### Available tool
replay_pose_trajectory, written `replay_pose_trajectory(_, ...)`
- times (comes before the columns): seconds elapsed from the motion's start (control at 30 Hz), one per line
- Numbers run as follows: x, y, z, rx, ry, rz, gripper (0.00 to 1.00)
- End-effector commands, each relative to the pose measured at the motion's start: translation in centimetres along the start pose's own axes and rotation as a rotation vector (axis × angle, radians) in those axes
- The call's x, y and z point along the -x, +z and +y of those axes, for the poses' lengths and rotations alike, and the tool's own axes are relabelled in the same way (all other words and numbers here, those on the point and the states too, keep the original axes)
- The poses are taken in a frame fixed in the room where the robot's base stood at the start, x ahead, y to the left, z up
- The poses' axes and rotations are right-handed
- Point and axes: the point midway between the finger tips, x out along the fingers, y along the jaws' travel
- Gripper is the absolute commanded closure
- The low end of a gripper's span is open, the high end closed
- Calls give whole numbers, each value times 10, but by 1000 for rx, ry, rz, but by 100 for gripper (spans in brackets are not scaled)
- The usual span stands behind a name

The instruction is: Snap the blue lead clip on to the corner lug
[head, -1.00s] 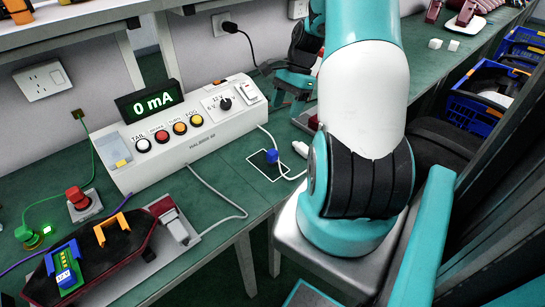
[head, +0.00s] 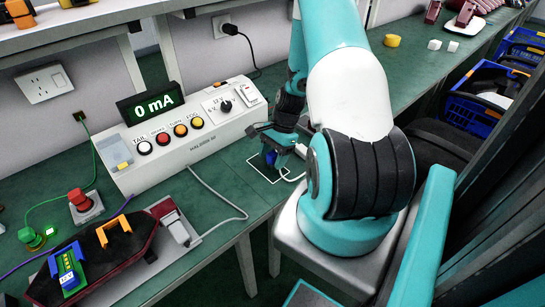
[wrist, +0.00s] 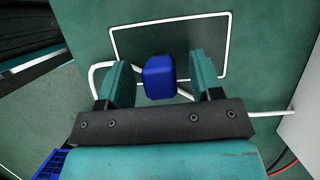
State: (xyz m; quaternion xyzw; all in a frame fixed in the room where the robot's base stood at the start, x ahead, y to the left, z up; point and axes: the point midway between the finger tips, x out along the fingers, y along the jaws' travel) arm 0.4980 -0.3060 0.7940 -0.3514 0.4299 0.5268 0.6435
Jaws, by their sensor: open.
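The blue lead clip (wrist: 159,77) stands between the two teal fingers of my gripper (wrist: 161,82) in the wrist view, with a small gap on each side. My gripper is open around it and is not closed on it. In the head view the gripper (head: 273,148) is low over the white-outlined area, and the blue clip (head: 270,156) is partly hidden by it. A white lead runs from the clip. The tail lamp (head: 105,248) lies at the lower left, with an orange bracket and a blue-and-green part on it. I cannot tell which part is the corner lug.
The white test box (head: 185,130) with coloured buttons and a 0 mA display stands left of my gripper. A red knob (head: 78,197) and a green knob (head: 30,237) are at the left. White cubes and a yellow disc (head: 392,40) lie on the bench behind my arm.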

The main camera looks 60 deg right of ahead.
Motion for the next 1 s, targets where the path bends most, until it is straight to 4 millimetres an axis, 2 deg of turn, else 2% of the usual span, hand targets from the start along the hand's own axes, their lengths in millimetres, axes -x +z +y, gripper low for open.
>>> replay_pose_trajectory(0.23,-3,0,0,0,-1,1,40)
replay_pose_trajectory(0.27,-3,0,0,1,-1,1,45)
replay_pose_trajectory(0.47,-2,0,0,0,0,1,91)
replay_pose_trajectory(0.5,-2,0,0,0,0,1,93)
replay_pose_trajectory(0.8,-1,0,0,1,-1,1,93)
replay_pose_trajectory(1.0,17,7,-1,2,-3,3,93)
